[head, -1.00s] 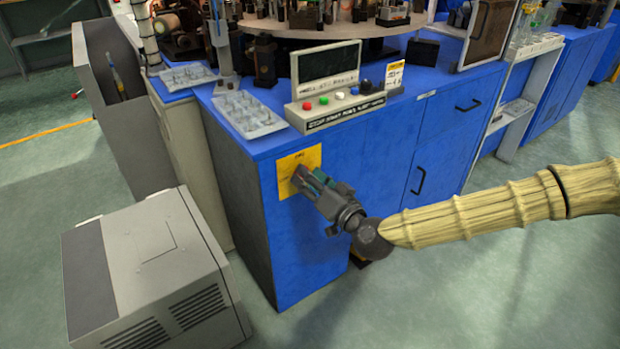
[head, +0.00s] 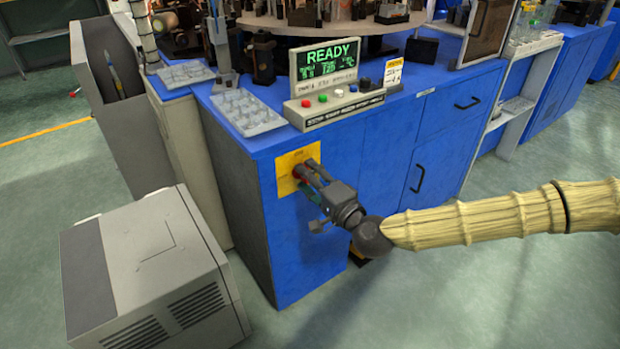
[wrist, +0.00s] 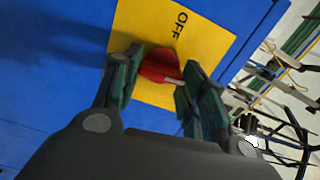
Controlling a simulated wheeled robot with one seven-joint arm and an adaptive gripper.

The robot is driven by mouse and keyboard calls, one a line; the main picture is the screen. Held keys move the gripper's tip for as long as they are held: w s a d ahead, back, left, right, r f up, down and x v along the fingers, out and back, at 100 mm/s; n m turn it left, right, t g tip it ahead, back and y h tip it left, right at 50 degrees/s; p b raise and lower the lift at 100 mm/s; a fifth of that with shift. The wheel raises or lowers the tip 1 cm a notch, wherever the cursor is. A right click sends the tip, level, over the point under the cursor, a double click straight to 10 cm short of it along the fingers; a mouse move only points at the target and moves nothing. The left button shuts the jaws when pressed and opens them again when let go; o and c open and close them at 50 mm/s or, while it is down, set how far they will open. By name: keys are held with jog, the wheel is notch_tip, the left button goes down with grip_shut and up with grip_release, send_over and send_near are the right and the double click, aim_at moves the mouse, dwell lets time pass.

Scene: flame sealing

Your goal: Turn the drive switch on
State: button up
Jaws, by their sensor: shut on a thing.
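The drive switch is a red rotary knob (wrist: 160,66) on a yellow plate (head: 286,163) on the front of the blue cabinet. The knob has a pale pointer line, and the word OFF shows on the plate in the wrist view. My gripper (head: 306,172) is at the plate, and in the wrist view its green-padded fingers (wrist: 160,82) are on both sides of the knob, shut on it. In the head view the fingers mostly cover the knob. The display (head: 326,62) on the cabinet top is lit with READY in green.
A control box (head: 340,106) with red, green and blue buttons and a dark knob stands below the display. A clear tray (head: 245,112) lies on the cabinet top. A grey box unit (head: 150,265) stands on the floor at left. Cabinet handles (head: 418,179) are at right.

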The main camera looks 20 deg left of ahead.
jog(key=shift+f+m, duration=0.1)
jog(key=shift+m, duration=0.4)
dwell(0.3)
jog(key=o, duration=1)
jog(key=shift+d, duration=0.1)
jog(key=v, duration=1.2)
